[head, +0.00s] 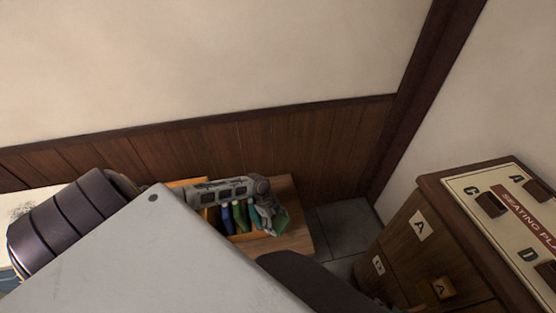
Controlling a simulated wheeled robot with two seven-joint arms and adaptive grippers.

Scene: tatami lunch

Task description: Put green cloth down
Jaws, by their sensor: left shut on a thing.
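My left gripper (268,208) reaches in from the left, low in the middle of the head view. It is shut on a green cloth (280,222), which hangs from the fingertips over the right part of a wooden top (296,234). I cannot tell whether the cloth touches the wood. My right gripper is not in view.
Blue and green upright items (240,217) stand in an orange wooden holder (212,216) close left of the gripper. A wooden cabinet (400,250) with lettered drawers and a seating plan board (516,208) stands at right. Grey floor (342,222) shows between. A wood-panelled wall (310,140) is behind.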

